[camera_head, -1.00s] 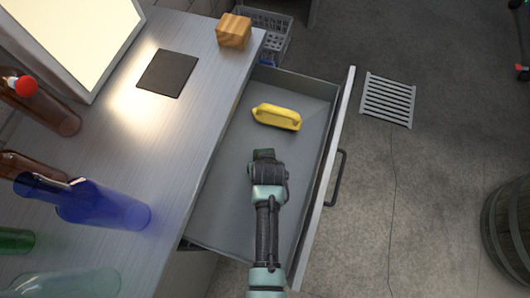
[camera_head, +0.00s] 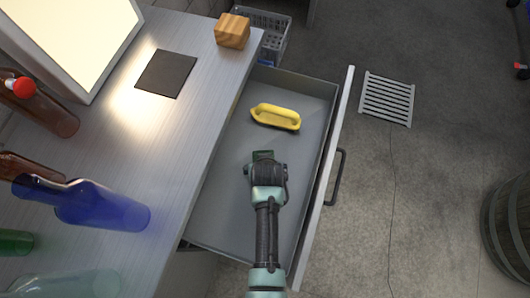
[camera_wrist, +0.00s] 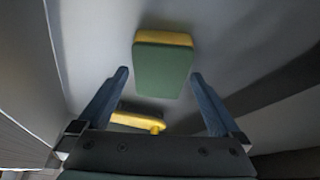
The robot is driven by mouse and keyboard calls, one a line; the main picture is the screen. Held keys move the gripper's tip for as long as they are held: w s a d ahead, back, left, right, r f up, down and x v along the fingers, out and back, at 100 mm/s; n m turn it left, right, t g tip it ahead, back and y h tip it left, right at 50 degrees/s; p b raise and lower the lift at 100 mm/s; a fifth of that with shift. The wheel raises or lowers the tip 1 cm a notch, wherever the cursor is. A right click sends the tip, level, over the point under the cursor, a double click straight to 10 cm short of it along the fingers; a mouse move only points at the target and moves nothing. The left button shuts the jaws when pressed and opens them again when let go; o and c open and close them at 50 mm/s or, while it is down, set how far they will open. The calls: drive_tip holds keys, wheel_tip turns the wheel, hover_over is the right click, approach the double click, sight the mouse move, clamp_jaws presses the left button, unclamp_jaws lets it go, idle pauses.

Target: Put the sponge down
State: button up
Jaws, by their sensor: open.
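The sponge (camera_wrist: 161,68), green on its broad face with a yellow layer along one edge, shows in the wrist view between and just beyond my spread fingertips. A gap shows on its left side; its right edge is close to the right finger. In the head view only a dark green part of the sponge (camera_head: 263,155) shows past my gripper (camera_head: 266,164). My gripper is open, over the inside of the pulled-out grey drawer (camera_head: 225,200). I cannot tell for sure whether the sponge rests flat on the drawer floor.
A yellow handled tool (camera_head: 275,117) lies in the drawer beyond the sponge. The drawer's front panel (camera_head: 328,180) and the counter (camera_head: 150,125) flank my arm. On the counter are a wooden block (camera_head: 232,31), a dark mat (camera_head: 167,73) and several bottles, one blue (camera_head: 95,207).

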drive_tip(key=p+v, duration=0.3)
drive_tip(key=v, duration=0.9)
drive_tip(key=w+r+t, duration=0.4)
drive_tip(key=w+r, duration=0.2)
drive_tip(key=r, duration=0.6)
drive_tip(key=w+r+t, duration=0.3)
drive_tip(key=w+r, duration=0.3)
drive_tip(key=r, duration=0.6)
drive_tip(key=w+r+t, duration=0.4)
drive_tip(key=w+r, duration=0.2)
drive_tip(key=r, duration=0.6)
wheel_tip(320, 180, up, 17)
drive_tip(key=s+t, duration=0.2)
drive_tip(key=t, duration=0.3)
drive_tip(key=s+r+t, duration=0.3)
drive_tip(key=s+r, duration=0.3)
drive_tip(key=r, duration=0.3)
drive_tip(key=s+r+t, duration=0.3)
drive_tip(key=s+r, duration=0.3)
drive_tip(key=r, duration=0.4)
drive_tip(key=shift+m+t, duration=0.4)
